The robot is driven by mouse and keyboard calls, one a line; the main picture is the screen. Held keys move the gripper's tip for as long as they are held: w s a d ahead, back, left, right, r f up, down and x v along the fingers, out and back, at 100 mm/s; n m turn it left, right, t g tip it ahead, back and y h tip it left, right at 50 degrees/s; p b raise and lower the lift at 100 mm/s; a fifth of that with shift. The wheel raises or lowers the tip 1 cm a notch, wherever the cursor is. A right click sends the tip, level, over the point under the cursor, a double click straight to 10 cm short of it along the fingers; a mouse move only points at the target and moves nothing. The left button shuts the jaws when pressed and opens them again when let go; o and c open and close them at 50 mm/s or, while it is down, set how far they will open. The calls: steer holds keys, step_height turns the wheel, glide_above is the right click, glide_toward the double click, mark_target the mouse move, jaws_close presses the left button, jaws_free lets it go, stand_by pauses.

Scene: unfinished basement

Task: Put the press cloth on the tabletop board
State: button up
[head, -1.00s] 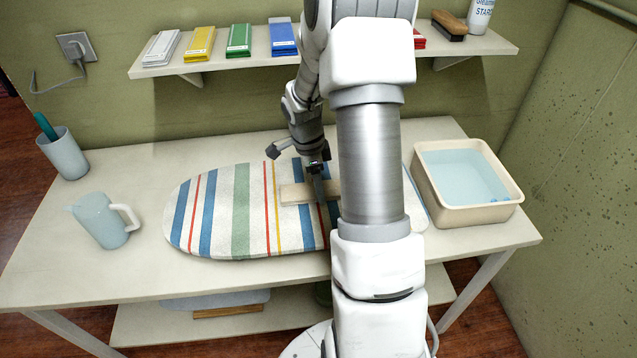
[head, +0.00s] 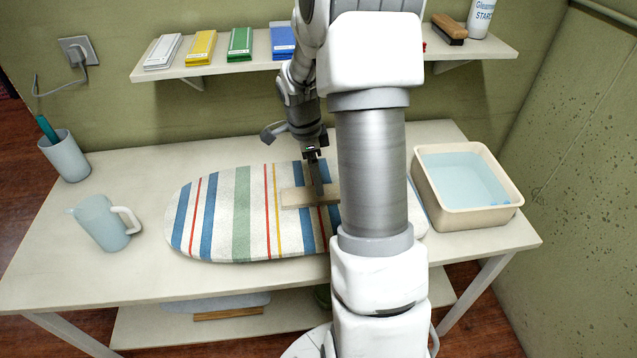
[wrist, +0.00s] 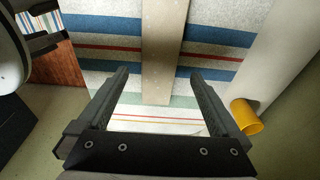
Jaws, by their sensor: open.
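The tabletop board (head: 222,215), padded with blue, green, red and yellow stripes, lies on the table. A flat beige strip (head: 295,197) lies across its right part; I cannot tell whether it is the press cloth, and no other cloth is clearly seen. My gripper (head: 319,190) is over the strip, partly hidden by my arm. In the wrist view my gripper (wrist: 158,75) is open, its fingers apart on either side of the strip (wrist: 163,50). Whether they touch it or the board (wrist: 108,60) is unclear. My arm hides part of the board's right side.
A jug (head: 102,222) and a cup (head: 64,157) stand left on the table (head: 140,275). A water basin (head: 466,215) stands right. A wall shelf (head: 210,70) holds coloured packs, a brush (head: 449,29) and a starch bottle (head: 481,18). A yellow cylinder (wrist: 246,117) shows in the wrist view.

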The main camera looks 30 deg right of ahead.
mark_target(312, 194)
steer(key=s+a+r+n+t, duration=0.1)
steer(key=s+a+r+n, duration=0.2)
steer(key=a+r+n, duration=0.35)
steer(key=s+a+r+n+t, duration=0.2)
steer(key=a+r+n, duration=0.15)
steer(key=r, duration=0.65)
steer(key=s+a+r+n+t+y, duration=0.1)
steer(key=s+a+r+n+t, duration=0.2)
steer(key=s+a+n, duration=0.6)
steer(key=s+r+n, duration=0.1)
steer(key=s+n, duration=0.3)
steer(key=shift+a+y, duration=0.3)
steer(key=shift+a, duration=0.1)
